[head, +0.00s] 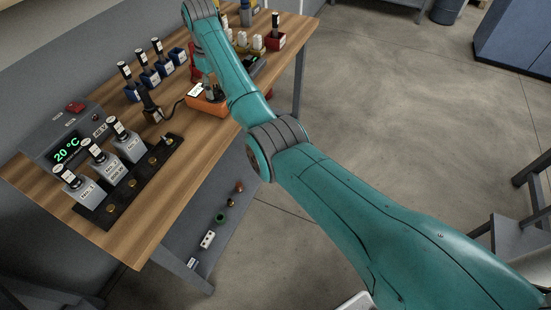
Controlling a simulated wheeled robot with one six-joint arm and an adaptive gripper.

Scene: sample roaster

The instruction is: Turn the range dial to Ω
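An orange meter (208,108) lies on the wooden bench, with a pale lit display (196,90) at its upper left. A dark cable runs from it toward the left. My arm reaches from the lower right to the far end of the bench and bends back down there. My gripper (212,91) is small and dark, over the meter's face and partly behind my forearm. I cannot tell whether it touches the meter or whether its fingers are open. The range dial and its markings cannot be made out; the gripper and arm cover that area.
A roaster unit (68,140) reading 20 °C stands left on the wooden bench (150,225), with several labelled grey blocks (128,146) before it. Blue holders (150,77) stand behind; a red holder (275,44) stands at the back right. Bare floor lies right of the bench.

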